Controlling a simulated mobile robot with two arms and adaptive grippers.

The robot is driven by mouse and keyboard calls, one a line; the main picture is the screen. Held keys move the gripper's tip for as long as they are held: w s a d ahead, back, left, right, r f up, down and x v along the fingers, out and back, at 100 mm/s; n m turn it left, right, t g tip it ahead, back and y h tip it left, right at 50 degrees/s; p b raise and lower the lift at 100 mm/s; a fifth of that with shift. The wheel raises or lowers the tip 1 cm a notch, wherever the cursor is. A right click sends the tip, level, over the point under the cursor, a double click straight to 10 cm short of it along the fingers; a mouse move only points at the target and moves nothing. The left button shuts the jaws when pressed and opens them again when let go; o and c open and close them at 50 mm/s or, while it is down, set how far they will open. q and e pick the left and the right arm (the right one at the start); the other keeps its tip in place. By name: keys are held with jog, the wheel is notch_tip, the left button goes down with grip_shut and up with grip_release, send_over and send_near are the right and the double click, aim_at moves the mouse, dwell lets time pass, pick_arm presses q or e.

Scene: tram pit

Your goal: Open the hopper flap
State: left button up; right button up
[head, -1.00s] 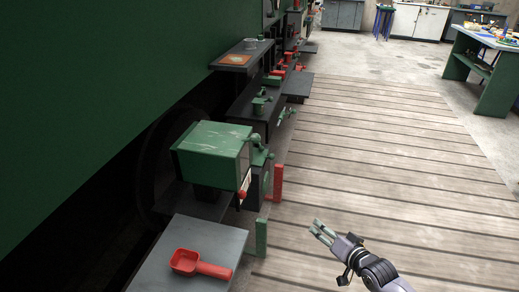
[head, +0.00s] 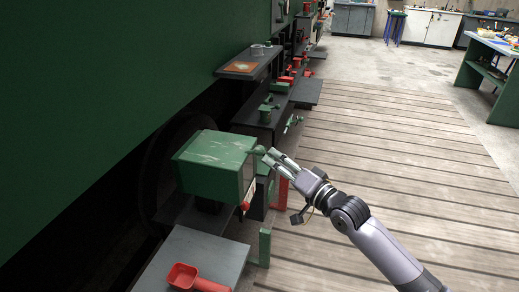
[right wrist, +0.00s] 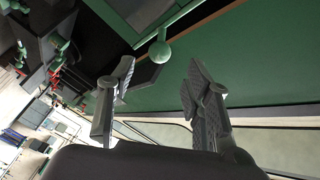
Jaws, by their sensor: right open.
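The hopper is a green box (head: 212,168) with a worn, scratched lid, at the left of centre in the head view; I take this lid to be its flap. A red knob (head: 245,206) shows low on its right face. A green rounded handle (head: 258,150) sticks out near its upper right edge. In the right wrist view a green ball knob (right wrist: 160,51) on a stem lies ahead, between the lines of the fingers. My right gripper (head: 276,160) is open and empty beside the handle; contact cannot be told. My left gripper is not in view.
A red scoop (head: 190,277) lies on a grey shelf (head: 215,248) in front of the hopper. A red bracket (head: 280,195) stands below my right gripper. Dark shelves with green and red fittings run along the green wall behind. The plank floor at right is clear.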

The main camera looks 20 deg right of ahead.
aim_at(263, 153)
jog(key=x, duration=0.8)
grip_shut()
dwell(0.5)
